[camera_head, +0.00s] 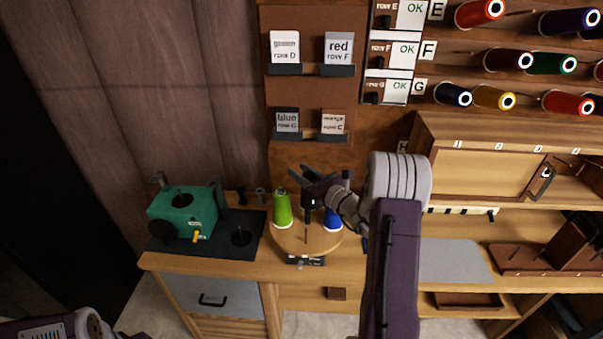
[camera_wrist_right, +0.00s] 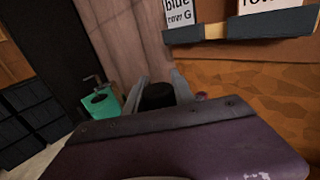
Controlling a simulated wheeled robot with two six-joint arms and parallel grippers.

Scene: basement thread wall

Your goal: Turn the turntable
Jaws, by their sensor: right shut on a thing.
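The turntable (camera_head: 290,243) is a round wooden disc near the front of the bench in the head view. A green spool (camera_head: 282,210) stands on its left side and a blue spool (camera_head: 332,220) on its right, partly behind my arm. A thin bare peg stands at the front. My right gripper (camera_head: 306,180) is above the disc, shut on a dark knob (camera_wrist_right: 158,95), which shows between the fingers in the wrist view. The gripper partly hides the knob and the disc's far side. Only part of my left arm shows at the lower left; its gripper is out of view.
A green machine (camera_head: 183,213) on a dark mat stands left of the turntable. Label cards on small ledges (camera_head: 310,70) hang on the wall behind. Spool racks are at the upper right. A wooden cabinet (camera_head: 490,170) and a grey mat (camera_head: 452,260) lie to the right.

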